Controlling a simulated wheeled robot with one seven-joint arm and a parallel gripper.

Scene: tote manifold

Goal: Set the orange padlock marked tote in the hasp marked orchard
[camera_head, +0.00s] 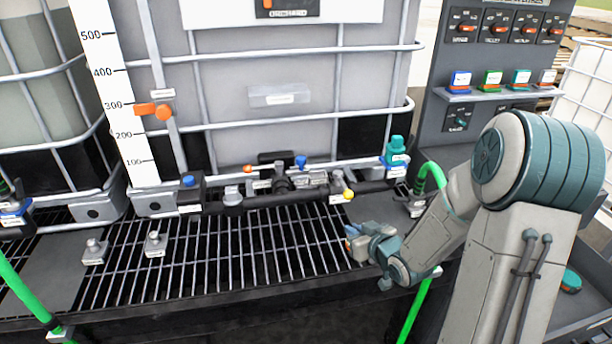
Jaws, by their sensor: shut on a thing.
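My gripper (359,241) is low at centre right, above the black grating, with its fingers pointing left. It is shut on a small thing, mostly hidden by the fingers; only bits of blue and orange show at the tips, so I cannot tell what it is. A row of small padlock-like blocks stands on the grey panel's shelf at upper right: blue (461,81), green (491,80), teal (520,79) and orange (545,78). Their labels are too small to read. I cannot make out which fitting is the orchard hasp.
A caged white tank (290,70) fills the back. A dark pipe manifold (285,190) with several valves runs along its foot. Green hoses (432,172) rise near my arm. Two small grey fittings (155,244) stand on the grating (250,250), whose middle is otherwise clear.

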